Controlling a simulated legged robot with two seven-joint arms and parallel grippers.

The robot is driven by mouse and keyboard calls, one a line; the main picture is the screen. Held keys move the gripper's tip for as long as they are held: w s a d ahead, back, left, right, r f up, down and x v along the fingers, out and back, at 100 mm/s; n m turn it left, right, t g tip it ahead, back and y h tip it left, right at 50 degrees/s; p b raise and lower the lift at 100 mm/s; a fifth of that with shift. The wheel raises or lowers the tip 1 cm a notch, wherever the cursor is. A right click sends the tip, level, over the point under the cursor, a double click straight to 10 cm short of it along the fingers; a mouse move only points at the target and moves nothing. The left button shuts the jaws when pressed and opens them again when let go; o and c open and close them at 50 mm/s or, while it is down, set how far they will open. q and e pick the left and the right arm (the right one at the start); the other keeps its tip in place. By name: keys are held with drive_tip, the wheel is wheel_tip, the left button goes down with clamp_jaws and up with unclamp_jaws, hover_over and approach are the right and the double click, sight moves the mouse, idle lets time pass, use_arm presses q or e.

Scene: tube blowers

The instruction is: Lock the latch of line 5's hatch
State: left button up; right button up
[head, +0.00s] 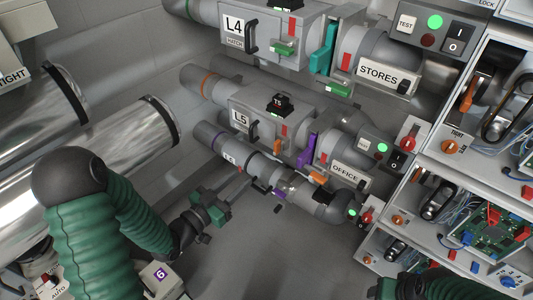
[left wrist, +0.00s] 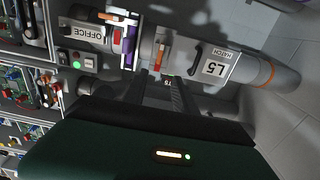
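Line 5's hatch (head: 240,118) is a grey box marked L5 with a black handle, and it looks closed. Its orange latch (head: 279,147) sits at the lower right of the box, below a red tab (head: 284,131). In the left wrist view the hatch (left wrist: 222,66) appears upside down, with the latch (left wrist: 160,55) just beyond my fingertips. My left gripper (head: 243,182) is below and left of the latch in the head view. Its two fingers (left wrist: 160,82) are apart with nothing seen between them. Part of my right gripper (head: 425,287) shows at the bottom right; its fingers cannot be made out.
The L6 pipe (head: 225,155) runs just below L5, near my left fingers. A purple lever (head: 307,150) stands right of the latch. The L4 box (head: 255,35) is above. Shelves with circuit boards (head: 487,231) fill the right side. The floor below the pipes is clear.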

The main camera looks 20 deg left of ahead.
sight(275, 147)
use_arm(q)
drive_tip(key=b+x, duration=0.4)
drive_tip(key=x, duration=1.1)
drive_tip(key=shift+w+d+r+b, duration=0.15)
drive_tip(key=shift+w+b, duration=0.15)
drive_tip(key=shift+w+d+r, duration=0.1)
drive_tip(key=shift+w+d, duration=0.15)
drive_tip(key=shift+w, duration=0.15)
use_arm(e)
drive_tip(key=f, duration=0.5)
drive_tip(key=shift+s+d, duration=0.15)
drive_tip(key=shift+d, duration=0.15)
use_arm(q)
drive_tip(key=shift+a, duration=0.15)
use_arm(e)
drive_tip(key=shift+r, duration=0.1)
use_arm(q)
drive_tip(key=shift+c, duration=0.8)
clamp_jaws()
